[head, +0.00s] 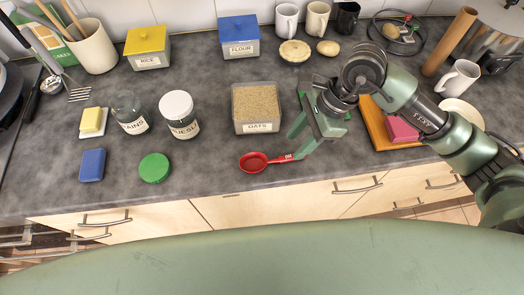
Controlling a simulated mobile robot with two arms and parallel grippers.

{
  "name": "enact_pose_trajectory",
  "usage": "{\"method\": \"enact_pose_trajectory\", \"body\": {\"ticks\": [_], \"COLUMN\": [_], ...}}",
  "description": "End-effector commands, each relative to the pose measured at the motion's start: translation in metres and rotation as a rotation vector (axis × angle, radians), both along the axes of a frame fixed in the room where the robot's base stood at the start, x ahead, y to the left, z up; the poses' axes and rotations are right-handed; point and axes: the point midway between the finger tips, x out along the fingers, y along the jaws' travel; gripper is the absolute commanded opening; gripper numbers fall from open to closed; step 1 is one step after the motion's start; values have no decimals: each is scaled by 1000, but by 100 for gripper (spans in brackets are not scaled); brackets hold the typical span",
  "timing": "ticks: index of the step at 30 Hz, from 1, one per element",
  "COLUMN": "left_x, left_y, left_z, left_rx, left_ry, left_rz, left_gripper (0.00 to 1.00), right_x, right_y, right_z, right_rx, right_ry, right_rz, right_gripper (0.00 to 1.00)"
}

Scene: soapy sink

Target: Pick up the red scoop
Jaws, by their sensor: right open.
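The red scoop (254,162) lies on the grey counter near its front edge, its bowl to the left and its handle pointing right. My right gripper (297,146) comes in from the right, with its jaws apart. One fingertip is at the end of the scoop's handle, and the other is farther back beside the oats container. I cannot tell whether the near finger touches the handle. The gripper holds nothing that I can see. My left gripper is out of view.
The open oats container (257,127) stands just behind the scoop. A green lid (154,168) and a blue block (92,165) lie to the left. A wooden board (374,124) with a pink block (402,130) lies right. The counter between lid and scoop is clear.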

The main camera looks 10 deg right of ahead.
Motion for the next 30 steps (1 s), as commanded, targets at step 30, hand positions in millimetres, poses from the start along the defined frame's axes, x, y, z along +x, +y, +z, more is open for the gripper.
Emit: {"method": "enact_pose_trajectory", "body": {"ticks": [30], "left_x": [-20], "left_y": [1], "left_z": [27], "left_rx": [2], "left_ry": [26], "left_rz": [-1], "left_gripper": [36], "right_x": [1], "right_y": [20], "right_z": [-60], "right_rx": [2], "right_ry": [-2], "right_rz": [-1], "right_gripper": [41]}}
